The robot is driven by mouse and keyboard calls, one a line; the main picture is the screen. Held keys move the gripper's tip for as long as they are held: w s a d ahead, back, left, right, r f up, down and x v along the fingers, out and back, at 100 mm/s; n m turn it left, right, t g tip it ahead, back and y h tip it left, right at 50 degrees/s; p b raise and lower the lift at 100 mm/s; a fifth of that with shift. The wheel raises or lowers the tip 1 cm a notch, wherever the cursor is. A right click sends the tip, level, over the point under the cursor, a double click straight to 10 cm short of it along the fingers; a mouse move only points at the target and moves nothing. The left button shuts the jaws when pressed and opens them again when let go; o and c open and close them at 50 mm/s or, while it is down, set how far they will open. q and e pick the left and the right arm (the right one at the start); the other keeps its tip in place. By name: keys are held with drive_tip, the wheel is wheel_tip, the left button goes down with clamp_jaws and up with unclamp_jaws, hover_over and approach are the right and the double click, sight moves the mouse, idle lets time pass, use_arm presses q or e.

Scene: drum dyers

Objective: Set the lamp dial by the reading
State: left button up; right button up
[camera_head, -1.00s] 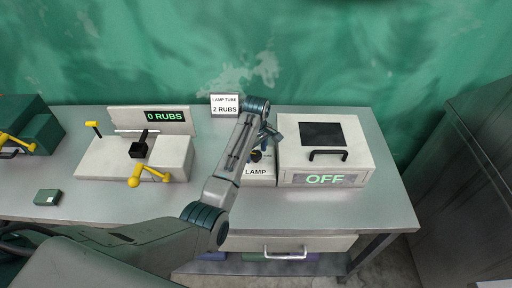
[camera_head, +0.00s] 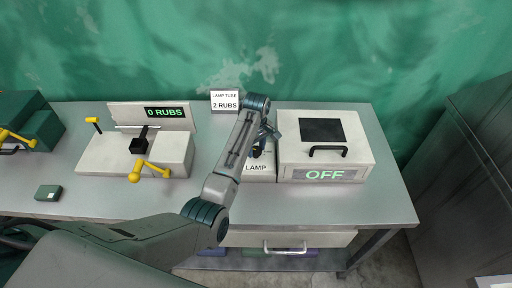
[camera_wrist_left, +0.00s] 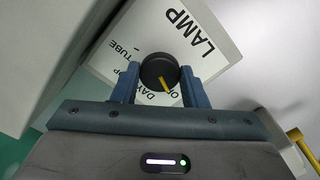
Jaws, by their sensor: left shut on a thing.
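The lamp dial is a round black knob with a yellow pointer (camera_wrist_left: 158,72) on a white box marked LAMP (camera_head: 256,168). In the left wrist view, my left gripper (camera_wrist_left: 158,88) is shut on the knob, one blue-grey finger on each side. The pointer angles toward the lower right of that view, near letters starting OF. DAY and TUBE labels show, partly covered. In the head view, my left gripper (camera_head: 259,148) hides most of the dial. A sign (camera_head: 225,101) behind reads LAMP TUBE, 2 RUBS. My right gripper is out of view.
The lamp cabinet (camera_head: 360,160) right of the dial shows OFF (camera_head: 325,175) and has a black handle. The rub machine (camera_head: 95,160) on the left reads 0 RUBS (camera_head: 165,113) and has yellow levers.

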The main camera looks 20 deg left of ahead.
use_arm(q)
drive_tip(key=m, duration=0.6)
drive_tip(key=shift+m, duration=0.4)
drive_tip(key=m, duration=0.3)
drive_tip(key=shift+m, duration=0.4)
drive_tip(key=m, duration=1.2)
drive_tip(key=shift+m, duration=0.3)
drive_tip(key=m, duration=0.4)
drive_tip(key=shift+m, duration=0.8)
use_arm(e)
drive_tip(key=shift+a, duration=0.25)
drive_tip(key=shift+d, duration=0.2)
